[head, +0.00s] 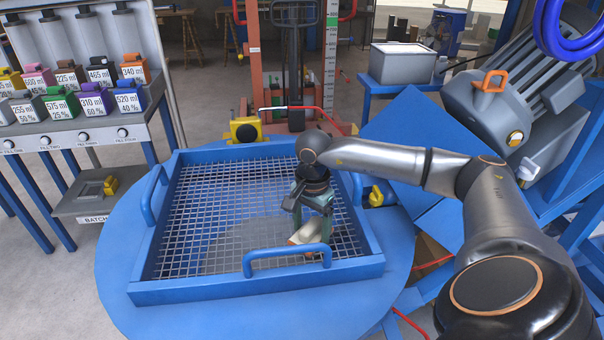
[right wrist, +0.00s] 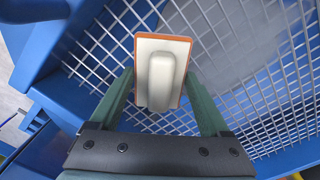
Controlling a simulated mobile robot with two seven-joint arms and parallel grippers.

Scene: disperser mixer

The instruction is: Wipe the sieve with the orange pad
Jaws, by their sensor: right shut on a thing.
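The sieve (head: 178,222) is a square blue frame with handles and a wire mesh, lying on a round blue surface. A greyish patch (head: 243,238) covers part of the mesh near its middle; it also shows in the right wrist view (right wrist: 220,50). My right gripper (head: 313,238) points down over the right front part of the mesh. It is shut on the pad (right wrist: 162,75), a pale block with a raised white grip and an orange edge. The pad is close to the mesh; I cannot tell if they touch. My left gripper is not in view.
A rack of coloured labelled cartridges (head: 95,92) stands at the left. A large grey motor (head: 510,105) is at the right, and a grey bin (head: 402,62) stands behind. The sieve's raised rim and front handle (head: 305,251) are close to the gripper.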

